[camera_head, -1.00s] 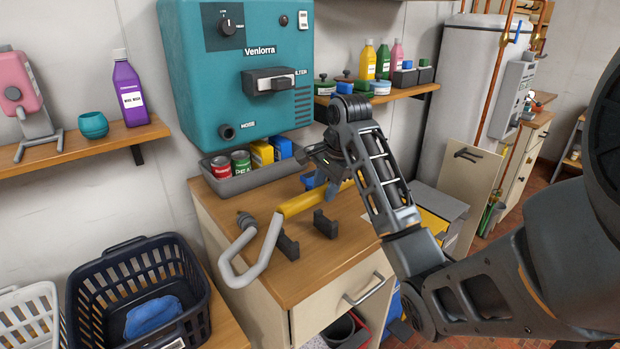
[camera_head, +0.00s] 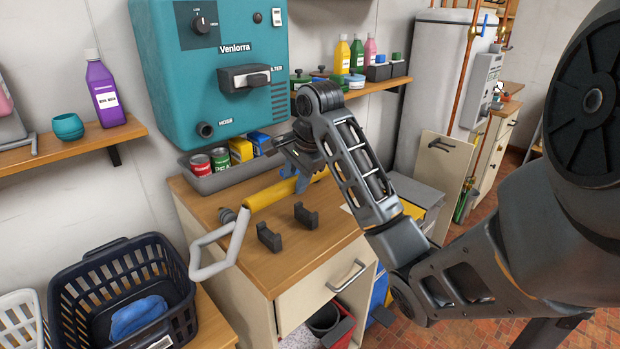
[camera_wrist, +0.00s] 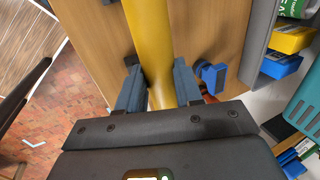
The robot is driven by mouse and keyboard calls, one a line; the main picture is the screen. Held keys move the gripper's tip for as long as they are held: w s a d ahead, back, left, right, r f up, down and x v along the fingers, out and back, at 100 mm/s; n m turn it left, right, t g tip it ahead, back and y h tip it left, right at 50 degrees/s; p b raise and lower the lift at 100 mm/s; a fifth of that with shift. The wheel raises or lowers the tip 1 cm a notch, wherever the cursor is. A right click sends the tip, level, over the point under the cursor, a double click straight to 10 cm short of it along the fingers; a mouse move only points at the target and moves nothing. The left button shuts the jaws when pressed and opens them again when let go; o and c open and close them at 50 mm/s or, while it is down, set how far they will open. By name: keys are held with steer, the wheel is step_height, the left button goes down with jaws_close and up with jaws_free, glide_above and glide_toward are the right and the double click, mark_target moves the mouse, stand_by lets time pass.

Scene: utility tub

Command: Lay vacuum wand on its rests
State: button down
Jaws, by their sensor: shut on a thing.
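The vacuum wand is a yellow tube (camera_head: 272,194) with a bent grey handle (camera_head: 212,252) at its left end. My gripper (camera_head: 297,182) is shut on the yellow tube, and the wrist view shows the tube (camera_wrist: 149,45) between my two blue-grey fingers (camera_wrist: 158,90). Two dark U-shaped rests stand on the wooden counter, a left rest (camera_head: 268,238) and a right rest (camera_head: 305,216). The wand is behind the rests in the head view, not in them. The handle hangs past the counter's left edge. The wand's right end is partly hidden by my arm.
A teal Venlorra unit (camera_head: 215,75) hangs above a grey tray (camera_head: 205,180) of cans and boxes at the counter's back. A dark basket (camera_head: 120,285) stands left. Bare wooden counter (camera_head: 275,272) lies in front of the rests.

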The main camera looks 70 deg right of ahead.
mark_target(292, 185)
steer(key=shift+w+a, duration=0.5)
steer(key=shift+a, duration=0.25)
steer(key=shift+f, duration=1.3)
step_height(292, 185, down, 6)
steer(key=b, duration=0.4)
steer(key=shift+r+b, duration=0.1)
steer(key=shift+b, duration=0.3)
steer(key=c, duration=0.7)
jaws_free()
steer(key=shift+o, duration=0.2)
